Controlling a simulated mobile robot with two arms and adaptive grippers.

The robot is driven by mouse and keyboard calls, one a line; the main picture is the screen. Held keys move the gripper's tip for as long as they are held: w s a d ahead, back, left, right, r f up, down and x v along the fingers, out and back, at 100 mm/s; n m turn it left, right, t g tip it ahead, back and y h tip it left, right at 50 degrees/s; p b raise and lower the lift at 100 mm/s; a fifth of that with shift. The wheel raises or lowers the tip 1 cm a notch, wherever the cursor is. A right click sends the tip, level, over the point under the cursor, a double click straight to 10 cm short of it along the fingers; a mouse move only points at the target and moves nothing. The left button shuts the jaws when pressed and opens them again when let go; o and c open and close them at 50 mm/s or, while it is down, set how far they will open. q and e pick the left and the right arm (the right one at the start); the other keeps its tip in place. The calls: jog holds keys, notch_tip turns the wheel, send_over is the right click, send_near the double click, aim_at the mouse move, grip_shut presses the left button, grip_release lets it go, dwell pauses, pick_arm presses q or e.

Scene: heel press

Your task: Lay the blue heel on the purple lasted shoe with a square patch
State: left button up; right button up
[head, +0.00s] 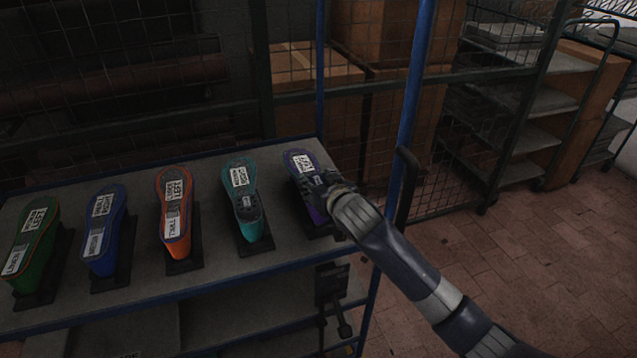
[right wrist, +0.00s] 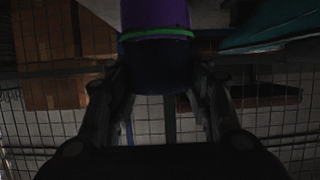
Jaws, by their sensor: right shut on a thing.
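The purple lasted shoe (head: 301,165) stands sole up on a dark stand at the right end of the shelf, with a white label on its sole. My right gripper (head: 320,187) is over its near, heel end and hides part of it. In the right wrist view the purple shoe (right wrist: 155,14) shows at the top with a green rim line. My right gripper (right wrist: 160,85) is shut on the dark blue heel (right wrist: 155,60), which sits against that rim; whether it fully touches is too dark to tell. My left gripper is not in view.
A teal shoe (head: 239,178), an orange shoe (head: 175,190), a blue shoe (head: 104,225) and a green shoe (head: 36,235) stand in a row to the left on the shelf (head: 222,268). A blue post (head: 412,90) rises close to my right arm. Wire mesh and boxes stand behind.

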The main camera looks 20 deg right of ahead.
jog(key=o, duration=1.2)
jog(key=shift+f, duration=0.15)
jog(key=v, duration=1.2)
